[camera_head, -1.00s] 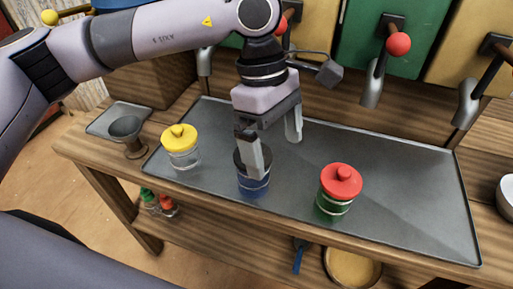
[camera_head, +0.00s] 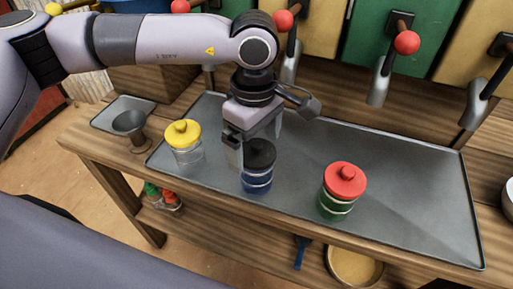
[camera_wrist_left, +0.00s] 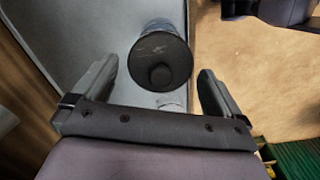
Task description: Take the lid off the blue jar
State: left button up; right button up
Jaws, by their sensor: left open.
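The blue jar (camera_head: 257,181) stands upright on the grey metal tray (camera_head: 400,190), with its black knobbed lid (camera_head: 259,153) on top. In the left wrist view the round black lid (camera_wrist_left: 160,62) shows from above, with a little of the blue jar (camera_wrist_left: 166,24) beyond it. My left gripper (camera_head: 250,143) points down just behind and left of the jar. Its fingers are open and empty. In the wrist view the lid lies between and just past the fingertips (camera_wrist_left: 158,72). One finger is partly hidden behind the lid in the head view. My right gripper is not in view.
A clear jar with a yellow lid (camera_head: 183,134) stands left of my gripper. A green jar with a red lid (camera_head: 345,179) stands to the right. Dispensers with red-knobbed taps (camera_head: 378,80) line the back. A funnel (camera_head: 131,126) stands at left. The tray's right side is clear.

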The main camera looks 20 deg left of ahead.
pick_arm(q)
jog(key=c, duration=0.9)
jog(key=shift+r, duration=0.1)
jog(key=shift+c, duration=0.2)
